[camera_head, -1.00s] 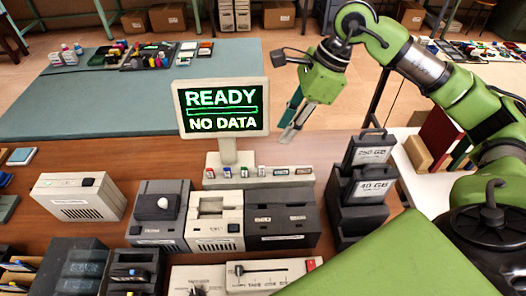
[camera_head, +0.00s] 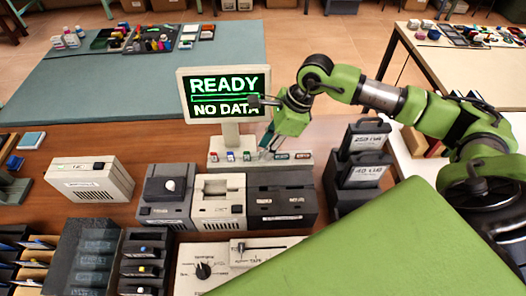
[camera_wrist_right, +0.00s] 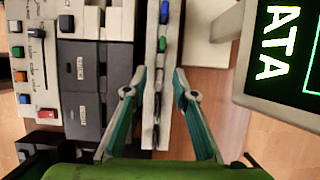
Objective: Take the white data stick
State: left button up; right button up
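A pale rail (camera_head: 222,165) holds a row of small coloured sticks at the foot of the monitor. A blue stick (camera_wrist_right: 164,12) and a green stick (camera_wrist_right: 162,44) stand out in the right wrist view. The white data stick cannot be made out clearly; its place beyond the green stick is partly covered by my gripper in the head view. My right gripper (camera_head: 268,143) is low over the right part of the rail. In the right wrist view its two fingers (camera_wrist_right: 158,84) are apart, one on each side of the rail, with no stick visibly gripped. My left gripper is out of view.
The monitor (camera_head: 183,94) reading READY, NO DATA stands close behind the right gripper. Grey and white drive boxes (camera_head: 220,203) line the front of the rail. A dark rack of cartridges (camera_head: 347,193) stands to the right.

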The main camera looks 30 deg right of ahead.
jog(key=shift+a+f, duration=0.1)
jog(key=shift+f, duration=0.3)
grip_shut()
jog(key=shift+r, duration=0.1)
